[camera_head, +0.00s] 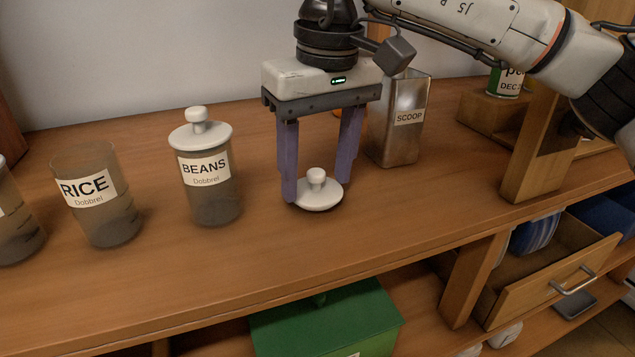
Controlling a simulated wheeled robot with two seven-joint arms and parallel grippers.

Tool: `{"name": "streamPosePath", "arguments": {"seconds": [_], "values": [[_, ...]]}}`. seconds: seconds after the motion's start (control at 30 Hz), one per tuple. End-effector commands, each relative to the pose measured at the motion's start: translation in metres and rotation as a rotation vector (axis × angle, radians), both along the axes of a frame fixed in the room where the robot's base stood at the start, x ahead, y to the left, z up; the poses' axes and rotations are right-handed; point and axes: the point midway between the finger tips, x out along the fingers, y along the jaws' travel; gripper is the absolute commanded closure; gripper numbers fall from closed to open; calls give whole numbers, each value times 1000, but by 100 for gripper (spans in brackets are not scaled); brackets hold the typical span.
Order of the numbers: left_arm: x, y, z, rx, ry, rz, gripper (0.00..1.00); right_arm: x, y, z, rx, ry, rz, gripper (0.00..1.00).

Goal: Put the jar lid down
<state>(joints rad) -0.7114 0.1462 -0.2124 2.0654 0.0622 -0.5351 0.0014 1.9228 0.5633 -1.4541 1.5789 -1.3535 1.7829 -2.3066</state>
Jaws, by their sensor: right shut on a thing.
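The white jar lid (326,197), a round disc with a knob on top, is between the purple fingers of my right gripper (319,184). The gripper points down and is shut on the lid. The lid is level, knob up, at or just above the wooden counter; I cannot tell whether it touches. The open RICE jar (97,222) stands to the left without a lid. The BEANS jar (213,198), between it and my gripper, wears a similar white lid. My left gripper is not in view.
A metal SCOOP canister (398,143) stands close behind and right of my right gripper. Another jar (17,240) is cut off at the left edge. A wooden upright (536,160) stands at the right. The counter (270,250) is clear in front.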

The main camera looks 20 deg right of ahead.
Motion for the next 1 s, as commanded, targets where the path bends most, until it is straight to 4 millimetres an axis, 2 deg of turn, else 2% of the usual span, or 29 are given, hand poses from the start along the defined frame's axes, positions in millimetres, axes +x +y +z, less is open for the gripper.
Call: {"name": "streamPosePath", "arguments": {"seconds": [0.03,0.1,0.47,0.5,0.57,0.87,1.0], "values": [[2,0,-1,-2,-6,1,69,0,-1,-10,-1,2,0,66],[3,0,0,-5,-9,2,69,0,0,-16,0,1,0,66],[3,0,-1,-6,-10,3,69,0,0,-20,1,2,0,66],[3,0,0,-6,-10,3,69,0,0,-19,0,1,0,37],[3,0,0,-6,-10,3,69,0,0,-19,0,1,-1,27],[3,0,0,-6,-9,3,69,0,0,-18,0,1,-1,25],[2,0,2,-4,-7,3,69,-1,0,-7,0,-1,0,25]]}}
